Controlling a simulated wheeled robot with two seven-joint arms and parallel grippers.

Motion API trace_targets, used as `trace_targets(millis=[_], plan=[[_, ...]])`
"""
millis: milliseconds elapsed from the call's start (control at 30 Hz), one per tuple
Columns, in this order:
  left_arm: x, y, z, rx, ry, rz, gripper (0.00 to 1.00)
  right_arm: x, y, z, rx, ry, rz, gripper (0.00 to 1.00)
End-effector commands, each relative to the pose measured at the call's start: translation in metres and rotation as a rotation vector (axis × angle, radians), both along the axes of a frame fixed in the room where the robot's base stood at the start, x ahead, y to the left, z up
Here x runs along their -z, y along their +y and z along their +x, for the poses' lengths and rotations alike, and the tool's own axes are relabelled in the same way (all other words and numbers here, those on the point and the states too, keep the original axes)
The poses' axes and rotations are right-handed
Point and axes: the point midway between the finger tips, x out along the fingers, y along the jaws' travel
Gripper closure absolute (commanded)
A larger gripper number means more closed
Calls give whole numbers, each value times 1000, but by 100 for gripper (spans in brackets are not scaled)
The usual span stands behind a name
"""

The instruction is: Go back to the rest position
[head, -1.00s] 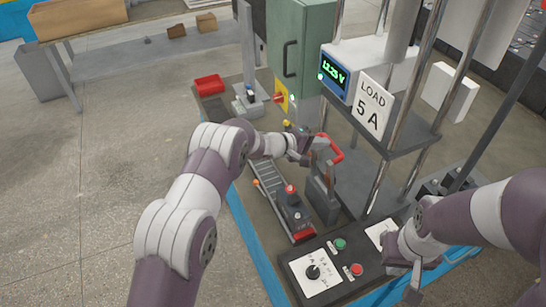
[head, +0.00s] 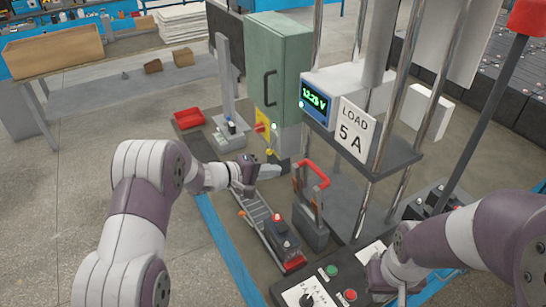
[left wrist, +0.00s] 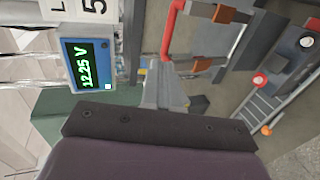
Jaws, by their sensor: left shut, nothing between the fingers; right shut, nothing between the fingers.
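My left gripper (head: 270,171) is shut and empty. It hangs over the bench, left of a dark grey block with a red handle (head: 312,172), and appears apart from it. In the left wrist view its closed fingers (left wrist: 165,82) point toward the red handle (left wrist: 171,35), with nothing held. My right arm comes in from the right. Its gripper (head: 401,298) is at the bottom edge by the control panel, shut and partly cut off; I see nothing in it.
A display reading 12.25 V (head: 314,103) and a LOAD 5 A sign (head: 354,134) stand among metal posts. A green cabinet (head: 279,75) is behind. A roller track (head: 257,212) and a red tray (head: 188,118) are on the bench. Open floor lies left.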

Motion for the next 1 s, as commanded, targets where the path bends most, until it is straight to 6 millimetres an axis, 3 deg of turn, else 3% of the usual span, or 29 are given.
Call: trace_targets(millis=[167,233,300,367,467,533,600,733,800,833,1000], plan=[[1,0,0,12,-32,25,100,0,0,0,0,0,0,100],[7,7,6,20,-123,136,100,0,0,0,0,0,0,100],[32,29,12,-18,-215,346,100,0,0,0,0,0,0,100],[56,61,6,-51,-245,601,100,0,0,0,0,0,0,100],[77,118,-46,18,-158,1049,100,4,0,0,0,0,0,100],[80,143,-114,178,-9,1256,100,8,0,0,0,0,0,100],[76,150,-182,343,128,1322,100,11,0,0,0,0,0,100],[60,137,-280,529,287,1273,100,16,0,0,0,0,0,100],[50,127,-313,522,332,1222,100,19,0,0,0,0,0,100],[45,124,-320,502,330,1211,100,20,0,0,0,0,0,100],[31,121,-317,469,267,1224,100,22,0,0,0,0,0,100]])
